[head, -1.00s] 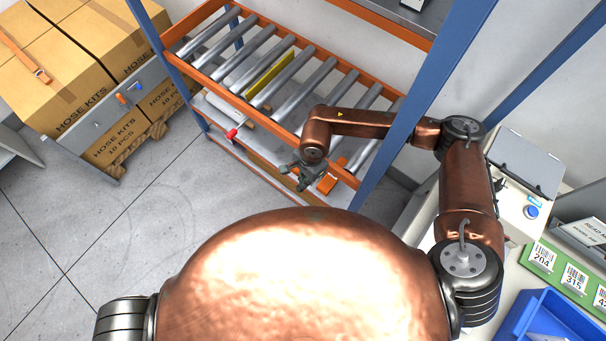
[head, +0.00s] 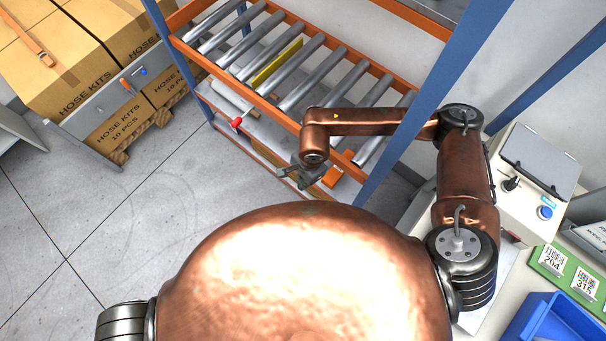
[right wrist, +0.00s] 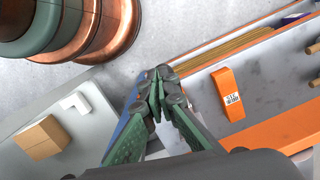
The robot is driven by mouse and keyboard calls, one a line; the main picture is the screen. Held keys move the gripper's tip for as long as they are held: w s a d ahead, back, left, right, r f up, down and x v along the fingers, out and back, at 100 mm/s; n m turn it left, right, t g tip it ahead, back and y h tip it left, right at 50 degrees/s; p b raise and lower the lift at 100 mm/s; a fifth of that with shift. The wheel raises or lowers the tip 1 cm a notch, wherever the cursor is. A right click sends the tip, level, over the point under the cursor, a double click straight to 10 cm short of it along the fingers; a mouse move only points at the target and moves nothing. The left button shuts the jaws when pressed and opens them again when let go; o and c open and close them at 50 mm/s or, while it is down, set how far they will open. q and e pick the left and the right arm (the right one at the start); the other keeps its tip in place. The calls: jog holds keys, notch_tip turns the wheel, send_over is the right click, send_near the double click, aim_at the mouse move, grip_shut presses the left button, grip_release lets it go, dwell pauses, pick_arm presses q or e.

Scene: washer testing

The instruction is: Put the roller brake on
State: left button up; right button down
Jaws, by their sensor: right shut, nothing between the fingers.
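The roller rack (head: 190,50) has an orange frame, blue posts and a row of grey metal rollers. A red knob (head: 236,122) on a short rod sticks out of its front left side; it looks like the brake's handle, but I cannot tell its state. A yellow bar (head: 277,65) lies between the rollers. My right gripper (head: 298,174) is in front of the rack's right part, to the right of the red knob and apart from it. In the right wrist view its fingers (right wrist: 155,90) are closed together and empty. My left gripper is out of view.
An orange labelled box (right wrist: 228,93) lies near the rack's orange rail in the right wrist view. Cartons (head: 60,75) stand at the left. A control box (head: 535,180) and a blue bin (head: 560,318) are at the right. The floor before the rack is clear.

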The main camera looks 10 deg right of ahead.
jog(key=shift+s+a+f, duration=0.2)
jog(key=shift+s+f, duration=0.25)
jog(key=shift+s, duration=0.1)
notch_tip(320, 180, up, 13)
jog(key=w+d, duration=0.1)
jog(key=shift+w+d, duration=0.2)
jog(key=shift+d, duration=0.15)
jog(key=shift+f, duration=0.1)
